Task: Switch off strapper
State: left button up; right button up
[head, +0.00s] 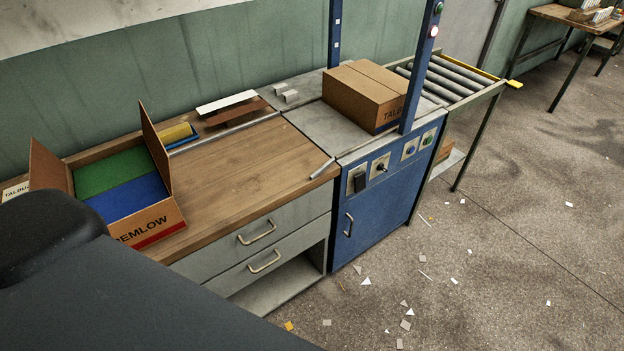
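The strapper (376,213) is a blue cabinet with a grey top and two blue posts, right of the wooden bench. A closed brown carton (365,92) sits on its top, partly behind the near post (422,68). The front panel has a black rotary switch (380,168) on a pale plate, a dark part on a plate (359,182) to its left, and a blue button (410,149) and a green button (427,139) to its right. The rotary switch's setting is too small to read. Neither gripper is in view.
The wooden bench (235,165) holds an open carton (158,222) with green and blue contents. Drawers with handles (257,232) face the floor. A roller conveyor (460,75) stands beyond the strapper. The floor (500,240) in front is open, with scattered scraps.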

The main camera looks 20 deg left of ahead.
aim_at(360, 181)
jog(key=u, duration=0.4)
jog(key=i+l+u, duration=0.1)
jog(key=l, duration=0.25)
jog(key=i+l+u, duration=0.1)
jog(key=l, duration=0.3)
jog(key=i+l+u, duration=0.1)
jog(key=l, duration=0.3)
jog(key=i+l+u, duration=0.1)
jog(key=l, duration=0.3)
jog(key=i+l+u, duration=0.1)
jog(key=l, duration=0.3)
jog(key=i, duration=0.1)
